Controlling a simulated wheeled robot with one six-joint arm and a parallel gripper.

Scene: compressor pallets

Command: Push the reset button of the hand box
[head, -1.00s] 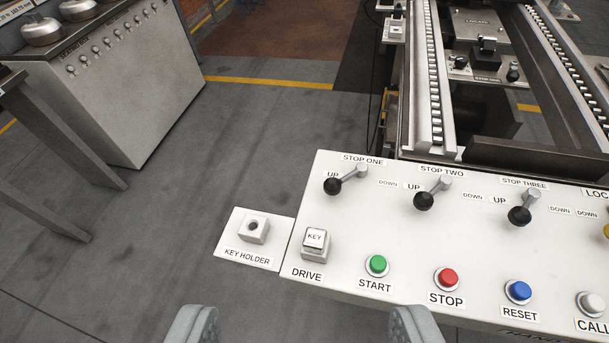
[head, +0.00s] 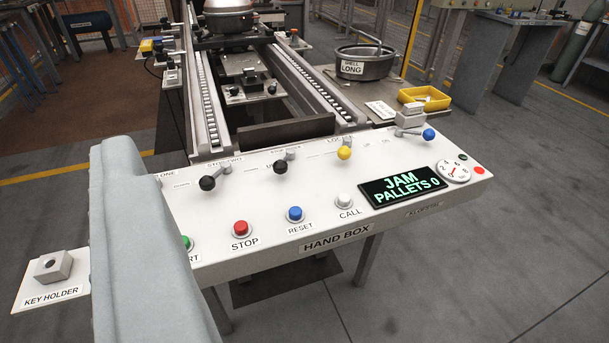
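The blue reset button (head: 295,213) stands on the front row of the white hand box (head: 250,190), above the label RESET. The red stop button (head: 240,228) is to its left and the white call button (head: 344,200) to its right. One large grey piece of my gripper (head: 145,240) fills the lower left, close to the camera. It covers the drive switch and part of the green start button (head: 187,242). It appears left of the reset button, with the stop button between. A second finger cannot be made out, so the opening is unclear.
The hand box display (head: 403,186) reads JAM, PALLETS 0. Black-knobbed levers (head: 207,183) and a yellow-knobbed lever (head: 344,153) rise behind the buttons. A key holder (head: 53,267) is at left. The conveyor rails (head: 208,110) lie beyond. The space above the front buttons looks clear.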

